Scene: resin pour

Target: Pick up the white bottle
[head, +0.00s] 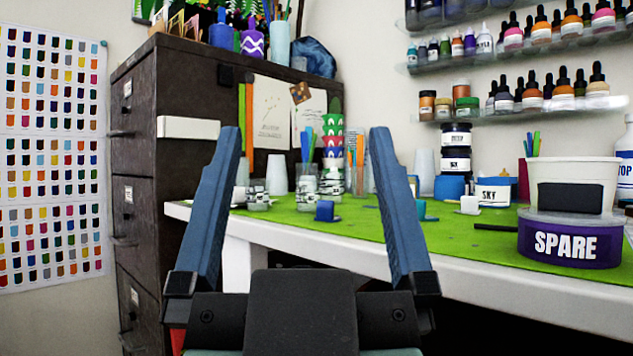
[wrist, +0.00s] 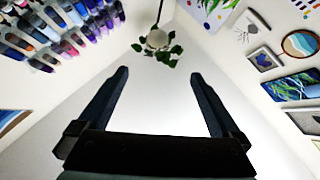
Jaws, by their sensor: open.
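My gripper (head: 304,132) is open and empty, its two blue fingers upright and wide apart in front of the table. It also shows in the wrist view (wrist: 159,72), pointing up toward the ceiling. A small white bottle (head: 484,43) with a pointed top stands on the wall shelf at the upper right in the head view, well away from my gripper. No white bottle shows in the wrist view.
The white table (head: 465,268) with a green mat carries cups, jars and a purple SPARE tub (head: 570,240). A dark filing cabinet (head: 150,190) stands at the left. Shelves (head: 545,108) of dropper bottles line the right wall. A hanging plant (wrist: 158,45) is overhead.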

